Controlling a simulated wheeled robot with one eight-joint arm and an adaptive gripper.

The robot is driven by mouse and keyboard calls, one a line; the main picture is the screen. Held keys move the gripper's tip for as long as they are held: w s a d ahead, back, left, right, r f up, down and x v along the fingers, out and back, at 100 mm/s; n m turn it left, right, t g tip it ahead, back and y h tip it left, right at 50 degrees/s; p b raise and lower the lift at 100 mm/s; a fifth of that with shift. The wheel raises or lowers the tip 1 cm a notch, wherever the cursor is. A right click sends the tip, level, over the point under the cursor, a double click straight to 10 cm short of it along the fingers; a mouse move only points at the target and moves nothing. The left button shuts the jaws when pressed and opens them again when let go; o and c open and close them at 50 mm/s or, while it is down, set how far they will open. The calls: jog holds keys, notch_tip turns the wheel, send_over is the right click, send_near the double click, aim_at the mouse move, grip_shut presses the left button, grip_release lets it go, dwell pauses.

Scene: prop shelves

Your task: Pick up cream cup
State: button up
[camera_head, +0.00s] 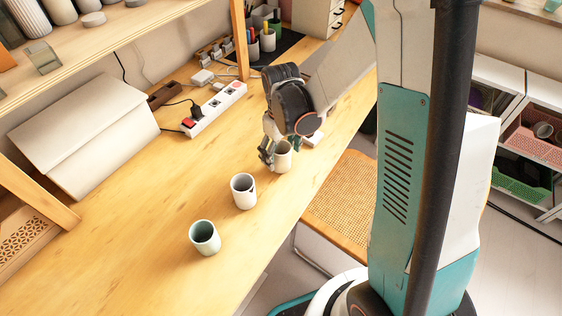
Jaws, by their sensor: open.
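A cream cup (284,160) stands upright on the wooden table (130,230), the farthest of a row of three cups. My gripper (273,152) is low over it, pointing down, with one finger at the cup's left side. The gripper is open; the other finger is mostly hidden, so I cannot tell whether it touches the cup. The gripper covers part of the cup's rim. A white cup (243,193) stands nearer, and a pale green cup (205,238) is nearest.
A white power strip (218,108) with a black plug lies behind the cups. A white box-like object (85,140) stands at the left. Pen cups (267,40) are at the back. A cane-seated chair (345,200) is by the front edge. The table's near left is clear.

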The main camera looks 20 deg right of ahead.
jog(key=shift+f, duration=0.9)
jog(key=shift+r, duration=0.1)
jog(key=c, duration=1.2)
jog(key=shift+c, duration=0.2)
